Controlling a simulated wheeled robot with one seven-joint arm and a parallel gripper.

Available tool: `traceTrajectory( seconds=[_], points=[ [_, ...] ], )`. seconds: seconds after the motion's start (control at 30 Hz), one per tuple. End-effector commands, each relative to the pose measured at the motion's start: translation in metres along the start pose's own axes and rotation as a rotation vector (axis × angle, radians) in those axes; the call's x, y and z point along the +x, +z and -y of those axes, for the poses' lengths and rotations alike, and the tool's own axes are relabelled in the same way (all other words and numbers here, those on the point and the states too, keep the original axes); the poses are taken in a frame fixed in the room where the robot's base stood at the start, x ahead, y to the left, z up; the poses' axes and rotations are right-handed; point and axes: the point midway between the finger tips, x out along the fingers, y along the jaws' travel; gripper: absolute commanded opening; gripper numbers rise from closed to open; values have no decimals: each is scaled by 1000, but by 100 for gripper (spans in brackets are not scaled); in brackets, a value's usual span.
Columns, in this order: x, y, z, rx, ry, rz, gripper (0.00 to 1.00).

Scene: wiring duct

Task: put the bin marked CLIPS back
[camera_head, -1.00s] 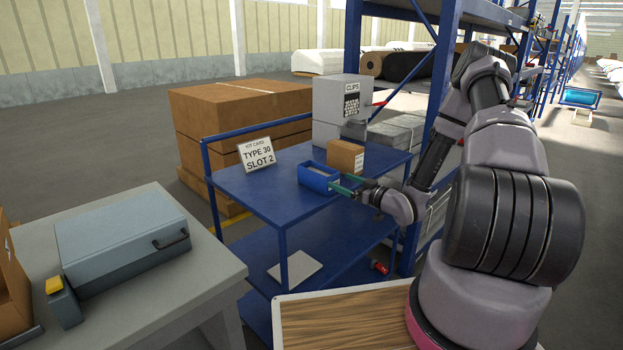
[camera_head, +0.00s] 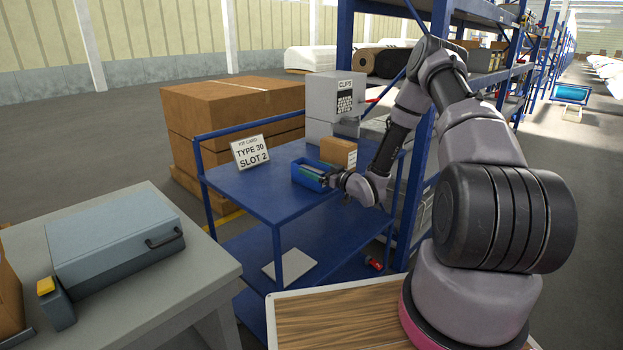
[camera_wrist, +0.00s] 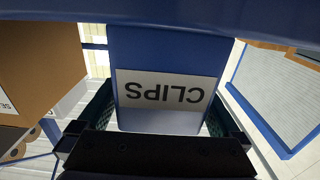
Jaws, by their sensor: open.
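The blue bin (camera_head: 306,181) stands on the top deck of the blue cart (camera_head: 262,204). In the wrist view the CLIPS label on the bin (camera_wrist: 163,115) faces me, upside down in the picture. My gripper (camera_head: 320,176) is at the right end of the bin, its green finger pads over or along it. In the wrist view the open fingers of my gripper (camera_wrist: 163,100) show one on each side of the labelled face. Whether either finger touches the bin cannot be told.
A cardboard box (camera_head: 338,150) stands close behind the bin. A grey cabinet (camera_head: 330,98) with a CLIPS sign is at the back. A kit card (camera_head: 251,152) reads TYPE 30 SLOT 2. The blue rack (camera_head: 436,120) is close to my arm. The deck's front left is clear.

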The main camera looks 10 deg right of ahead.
Motion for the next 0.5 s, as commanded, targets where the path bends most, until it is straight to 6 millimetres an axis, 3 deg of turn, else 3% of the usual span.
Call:
traceTrajectory(
  seconds=[0.07, 0.2, 0.3, 0.5],
  points=[
    [0, 0, 0, 0, 0, 0, 96],
    [0, 0, 0, 0, 0, 0, 43],
    [0, 0, 0, 0, 0, -1, 8],
    [0, -2, 0, -1, 0, -1, 8]
  ],
)
